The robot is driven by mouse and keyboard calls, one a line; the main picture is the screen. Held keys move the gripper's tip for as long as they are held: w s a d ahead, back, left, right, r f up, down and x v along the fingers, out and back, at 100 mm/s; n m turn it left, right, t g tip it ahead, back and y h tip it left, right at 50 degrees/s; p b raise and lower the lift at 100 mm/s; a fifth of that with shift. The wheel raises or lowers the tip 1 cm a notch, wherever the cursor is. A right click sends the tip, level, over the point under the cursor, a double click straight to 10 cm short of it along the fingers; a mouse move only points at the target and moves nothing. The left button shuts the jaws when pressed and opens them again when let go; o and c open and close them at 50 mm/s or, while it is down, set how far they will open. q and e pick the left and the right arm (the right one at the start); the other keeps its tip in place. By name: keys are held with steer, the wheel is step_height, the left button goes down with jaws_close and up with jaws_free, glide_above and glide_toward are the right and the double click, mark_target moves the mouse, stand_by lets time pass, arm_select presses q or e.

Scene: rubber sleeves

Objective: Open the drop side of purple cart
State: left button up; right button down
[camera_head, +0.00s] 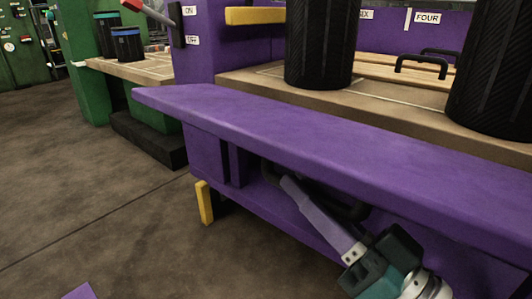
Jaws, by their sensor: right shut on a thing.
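The purple cart's side panel (225,205) faces me, with a broad purple top edge (330,140) running from left to lower right. A black bar handle (352,211) shows partly in the shadow under that edge. My right gripper (292,186) reaches up from the lower right, its long grey-purple fingers under the overhang at the handle. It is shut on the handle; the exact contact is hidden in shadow. The side panel looks upright. My left gripper is out of view.
Two black ribbed cylinders (320,45) (495,75) stand on the wooden deck behind the edge. A black handle (421,65) and a "FOUR" label (427,18) are farther back. A yellow post (204,202) stands at the cart's lower left. The floor (90,200) at left is mostly clear.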

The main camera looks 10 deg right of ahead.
steer(key=shift+r, duration=0.15)
steer(key=c, duration=0.8)
jaws_free()
steer(key=p+v, duration=0.1)
steer(key=v, duration=0.9)
steer(key=shift+s, duration=0.1)
